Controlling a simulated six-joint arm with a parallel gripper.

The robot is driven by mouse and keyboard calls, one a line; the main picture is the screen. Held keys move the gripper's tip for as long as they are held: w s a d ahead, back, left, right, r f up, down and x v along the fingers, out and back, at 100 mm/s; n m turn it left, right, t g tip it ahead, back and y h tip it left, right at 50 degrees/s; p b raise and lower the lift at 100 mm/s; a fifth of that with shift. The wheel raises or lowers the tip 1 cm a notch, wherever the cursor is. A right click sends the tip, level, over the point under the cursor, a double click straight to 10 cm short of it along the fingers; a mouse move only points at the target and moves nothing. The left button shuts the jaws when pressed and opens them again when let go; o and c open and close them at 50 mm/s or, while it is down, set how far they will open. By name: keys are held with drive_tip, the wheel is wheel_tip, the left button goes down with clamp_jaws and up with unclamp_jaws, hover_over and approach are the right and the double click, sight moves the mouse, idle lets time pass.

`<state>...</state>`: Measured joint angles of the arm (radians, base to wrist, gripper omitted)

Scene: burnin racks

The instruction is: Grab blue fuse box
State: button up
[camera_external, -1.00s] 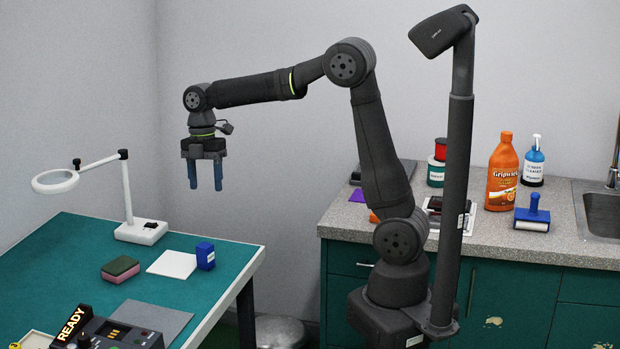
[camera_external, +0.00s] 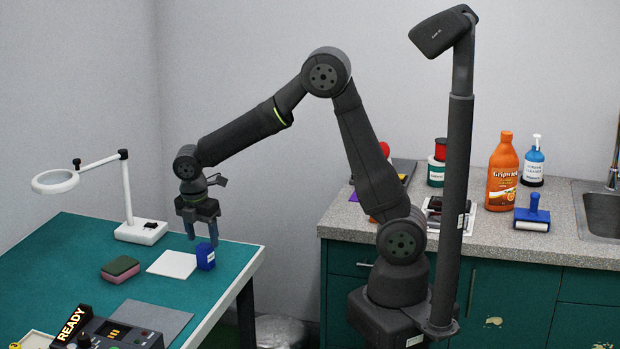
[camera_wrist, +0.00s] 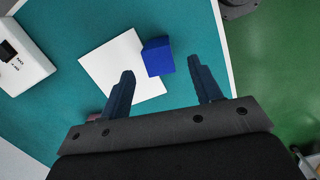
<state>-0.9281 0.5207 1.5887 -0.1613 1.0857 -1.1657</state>
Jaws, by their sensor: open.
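The blue fuse box (camera_external: 205,257) stands upright on the teal table near its right edge, beside a white square pad. In the wrist view the fuse box (camera_wrist: 157,57) shows beyond my fingertips, between their lines but nearer the left finger. My gripper (camera_external: 202,238) is open and empty, pointing down just above the fuse box. Its two dark blue fingers also show in the wrist view (camera_wrist: 160,66), spread apart. I cannot tell from the outside view whether a finger touches the box.
The white pad (camera_external: 173,264) lies left of the box. A green and pink sponge (camera_external: 120,268), a grey mat (camera_external: 152,321), a magnifier lamp base (camera_external: 140,232) and a control box with a READY sign (camera_external: 73,322) are on the table. Its right edge is close to the box.

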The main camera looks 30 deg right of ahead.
sight(204, 245)
drive_tip(key=f, duration=0.4)
drive_tip(key=d+f, duration=0.1)
drive_tip(key=f, duration=0.1)
drive_tip(key=shift+w+f, duration=0.2)
drive_tip(key=shift+w, duration=0.15)
drive_tip(key=shift+a, duration=0.1)
drive_tip(key=c, duration=1.1)
